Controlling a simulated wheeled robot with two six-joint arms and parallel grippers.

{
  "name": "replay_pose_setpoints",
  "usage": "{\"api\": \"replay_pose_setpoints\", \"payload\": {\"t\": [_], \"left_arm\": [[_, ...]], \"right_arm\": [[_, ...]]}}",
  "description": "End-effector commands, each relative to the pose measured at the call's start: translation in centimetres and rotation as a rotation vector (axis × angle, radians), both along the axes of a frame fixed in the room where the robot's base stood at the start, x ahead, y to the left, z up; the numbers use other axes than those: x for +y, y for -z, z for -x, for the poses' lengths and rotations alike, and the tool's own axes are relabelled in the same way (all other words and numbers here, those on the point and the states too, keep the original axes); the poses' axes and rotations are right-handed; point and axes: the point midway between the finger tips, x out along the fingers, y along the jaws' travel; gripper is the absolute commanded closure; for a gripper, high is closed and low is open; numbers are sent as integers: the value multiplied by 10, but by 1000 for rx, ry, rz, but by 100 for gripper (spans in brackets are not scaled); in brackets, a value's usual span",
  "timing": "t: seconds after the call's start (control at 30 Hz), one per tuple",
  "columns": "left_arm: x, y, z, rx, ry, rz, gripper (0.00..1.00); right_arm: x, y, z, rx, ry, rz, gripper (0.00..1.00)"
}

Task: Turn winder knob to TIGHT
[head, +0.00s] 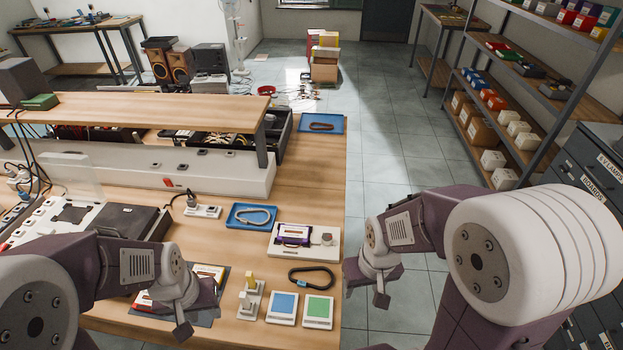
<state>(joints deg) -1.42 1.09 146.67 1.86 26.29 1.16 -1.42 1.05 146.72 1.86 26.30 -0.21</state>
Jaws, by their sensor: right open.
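A white winder board (281,251) lies on the right part of the wooden bench. It carries a cassette with a purple label (293,234) and a small knob (327,239) at its right. The knob's marking is too small to read. My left gripper (198,312) is open and empty over the bench, to the left of and nearer than the winder. My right gripper (366,296) is open and empty beyond the bench's right edge, to the right of and nearer than the winder. Neither gripper touches the winder.
A dark loop (312,276), a blue-topped pad (283,307), a green-topped pad (318,311) and a small stand with yellow (250,299) lie in front of the winder. A blue tray (234,222) is at its left. Floor is open right of the bench; shelves (530,90) stand farther right.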

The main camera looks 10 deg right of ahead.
Motion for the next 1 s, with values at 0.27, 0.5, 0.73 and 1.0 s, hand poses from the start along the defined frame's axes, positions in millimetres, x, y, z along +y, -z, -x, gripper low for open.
{"api": "replay_pose_setpoints", "payload": {"t": [0.27, 0.5, 0.73, 1.0], "left_arm": [[0, -1, 0, 0, 0, 0, 64], [0, -4, 0, 0, 0, 0, 64], [0, -8, 0, 0, 0, 0, 64], [0, -9, 0, 0, 0, 0, 64]], "right_arm": [[2, -43, -71, -11, -434, 46, 46], [10, -58, -179, -10, -756, 84, 46], [22, -15, -251, 17, -865, 89, 46], [27, 31, -244, 92, -876, 61, 46]]}}
